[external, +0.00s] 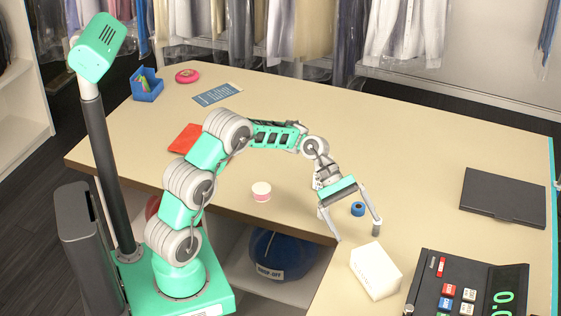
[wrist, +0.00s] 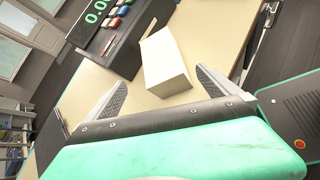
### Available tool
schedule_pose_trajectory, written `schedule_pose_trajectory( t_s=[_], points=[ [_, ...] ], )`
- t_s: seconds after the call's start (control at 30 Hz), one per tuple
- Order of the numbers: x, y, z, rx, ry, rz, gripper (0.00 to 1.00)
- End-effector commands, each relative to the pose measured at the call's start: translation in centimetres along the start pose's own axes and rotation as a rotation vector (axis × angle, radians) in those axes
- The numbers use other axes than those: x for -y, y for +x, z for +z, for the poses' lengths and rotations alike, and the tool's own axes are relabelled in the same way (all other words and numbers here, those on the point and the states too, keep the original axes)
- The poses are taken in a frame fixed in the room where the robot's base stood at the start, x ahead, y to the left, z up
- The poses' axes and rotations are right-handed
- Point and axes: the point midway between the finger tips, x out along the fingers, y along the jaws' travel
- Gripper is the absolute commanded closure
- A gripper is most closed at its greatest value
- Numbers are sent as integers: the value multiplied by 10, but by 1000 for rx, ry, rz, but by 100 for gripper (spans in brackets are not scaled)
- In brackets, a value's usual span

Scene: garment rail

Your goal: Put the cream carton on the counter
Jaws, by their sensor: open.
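The cream carton (external: 376,271) is a plain off-white box standing on the counter (external: 310,105), near its front edge and left of the cash register. My gripper (external: 358,232) is open and empty, its fingers spread just behind the carton in the external view. In the wrist view the carton (wrist: 165,62) shows beyond and between the two fingers (wrist: 155,90). I see no clear contact between the fingers and the carton.
A cash register (external: 465,285) stands right of the carton. A blue tape roll (external: 357,209) lies by my gripper. A pink-and-white tub (external: 261,191), a red cloth (external: 185,139) and a dark flat case (external: 503,195) also rest on the counter. The back middle is clear.

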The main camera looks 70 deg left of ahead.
Motion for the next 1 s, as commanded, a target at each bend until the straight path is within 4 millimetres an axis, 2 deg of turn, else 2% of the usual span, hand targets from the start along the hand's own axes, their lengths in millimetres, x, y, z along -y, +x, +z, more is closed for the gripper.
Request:
schedule_pose_trajectory(
  t_s=[0.03, 0.13, 0.23, 0.37, 0.5, 0.6, 0.7, 1.0],
  points=[
    [-3, 0, 13, -60, 93, -4, 0],
    [3, -5, 36, -246, 365, -42, 0],
    [26, -19, 56, -443, 670, -135, 0],
    [78, -51, 73, -655, 1024, -323, 0],
    [140, -87, 74, -789, 1291, -542, 0],
    [169, -103, 69, -826, 1386, -646, 0],
    [180, -109, 65, -837, 1421, -690, 0],
    [181, -110, 64, -837, 1423, -694, 0]
  ],
)
